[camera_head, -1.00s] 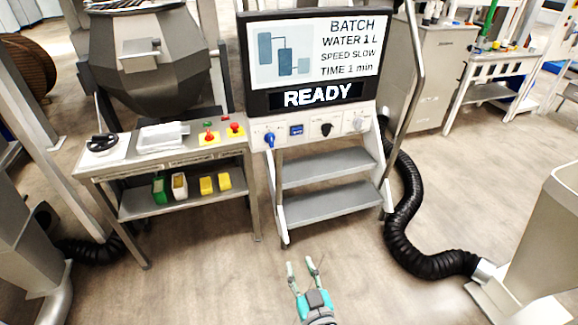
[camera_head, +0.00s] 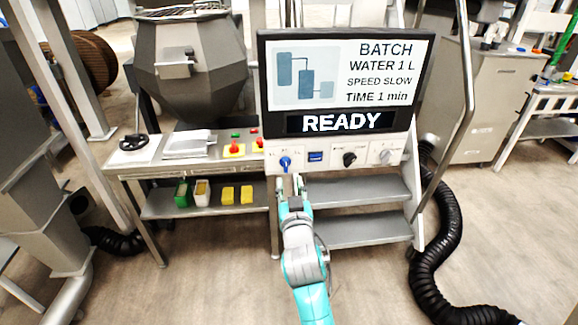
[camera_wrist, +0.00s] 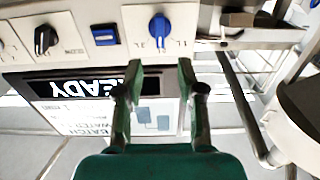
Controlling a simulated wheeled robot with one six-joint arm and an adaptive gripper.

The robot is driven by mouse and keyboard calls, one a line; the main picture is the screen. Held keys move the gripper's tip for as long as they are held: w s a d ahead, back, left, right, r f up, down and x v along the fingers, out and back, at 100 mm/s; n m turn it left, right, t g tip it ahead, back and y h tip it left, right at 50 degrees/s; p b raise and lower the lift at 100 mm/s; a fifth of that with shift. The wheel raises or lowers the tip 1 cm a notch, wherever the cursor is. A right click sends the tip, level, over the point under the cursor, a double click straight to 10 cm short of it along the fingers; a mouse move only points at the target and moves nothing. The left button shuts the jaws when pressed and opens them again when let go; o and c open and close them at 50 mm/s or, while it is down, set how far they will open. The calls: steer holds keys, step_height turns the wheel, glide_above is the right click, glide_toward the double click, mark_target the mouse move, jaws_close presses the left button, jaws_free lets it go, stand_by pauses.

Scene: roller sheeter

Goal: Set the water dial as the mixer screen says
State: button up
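The mixer screen (camera_head: 345,75) reads "BATCH, WATER 1 L, SPEED SLOW, TIME 1 min", with "READY" below. The blue water dial (camera_head: 285,163) is at the left end of the panel under the screen. In the wrist view, which is upside down, the blue dial (camera_wrist: 159,27) has small litre marks beside it; I cannot tell surely which mark it points to. My gripper (camera_head: 290,184) is just below and in front of the dial, apart from it. In the wrist view my gripper (camera_wrist: 160,70) is open and empty, its fingers spread to either side below the dial.
A blue switch (camera_head: 316,156), a black knob (camera_head: 349,159) and a light grey knob (camera_head: 385,157) sit right of the dial. Steps (camera_head: 355,190) stand below the panel. A side table (camera_head: 130,165) with red buttons is left. A black hose (camera_head: 440,250) lies right.

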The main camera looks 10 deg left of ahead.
mark_target(286, 164)
steer(key=x, duration=0.8)
steer(key=shift+w, duration=0.15)
steer(key=shift+c, duration=0.2)
jaws_close()
